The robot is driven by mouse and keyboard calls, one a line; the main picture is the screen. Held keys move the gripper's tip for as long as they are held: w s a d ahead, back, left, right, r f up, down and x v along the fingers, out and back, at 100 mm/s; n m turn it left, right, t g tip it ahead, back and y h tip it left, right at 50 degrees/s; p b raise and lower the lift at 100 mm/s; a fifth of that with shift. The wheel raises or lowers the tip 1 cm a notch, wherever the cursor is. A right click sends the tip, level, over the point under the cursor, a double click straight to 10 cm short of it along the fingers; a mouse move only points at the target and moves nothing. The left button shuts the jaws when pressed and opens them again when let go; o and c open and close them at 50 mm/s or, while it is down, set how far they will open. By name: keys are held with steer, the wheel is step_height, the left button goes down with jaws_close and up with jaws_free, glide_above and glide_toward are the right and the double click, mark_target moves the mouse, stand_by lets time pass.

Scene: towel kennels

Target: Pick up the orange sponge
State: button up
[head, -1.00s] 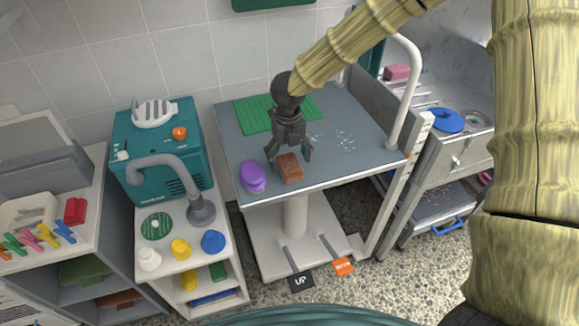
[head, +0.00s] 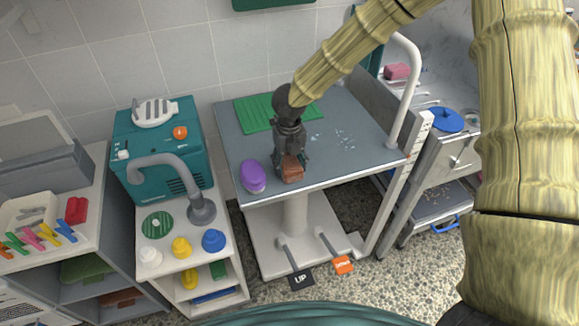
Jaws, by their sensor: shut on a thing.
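The orange sponge (head: 292,175) is a small rust-orange block near the front edge of the grey-topped table (head: 350,170). My gripper (head: 291,163) points down over it, with a finger at either side, shut on it. The fingers and palm hide part of its top and back. I cannot tell whether the sponge still touches the tabletop.
A purple object (head: 253,176) stands close on the left of the sponge. A green mat (head: 258,113) lies at the back of the table. A white curved rail (head: 408,90) rises at its right side. The table's right half is mostly clear.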

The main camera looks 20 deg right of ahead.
mark_target(289, 164)
steer(key=shift+r, duration=0.1)
steer(key=shift+r, duration=0.6)
steer(key=shift+s+a+r+b, duration=0.15)
steer(key=shift+r+b, duration=0.15)
steer(key=shift+r, duration=0.25)
steer(key=shift+s+r+b, duration=0.1)
steer(key=shift+r+b, duration=0.15)
steer(key=shift+r, duration=0.25)
steer(key=s+a+b, duration=0.1)
steer(key=s+a, duration=0.1)
steer(key=s, duration=0.2)
steer(key=s+a+r+b, duration=0.1)
steer(key=s+a, duration=0.2)
steer(key=s, duration=0.1)
steer(key=s+a, duration=0.3)
steer(key=s, duration=0.2)
steer(key=shift+r+b, duration=0.25)
steer(key=shift+b, duration=0.15)
steer(key=shift+o, duration=1)
steer(key=shift+c, duration=1)
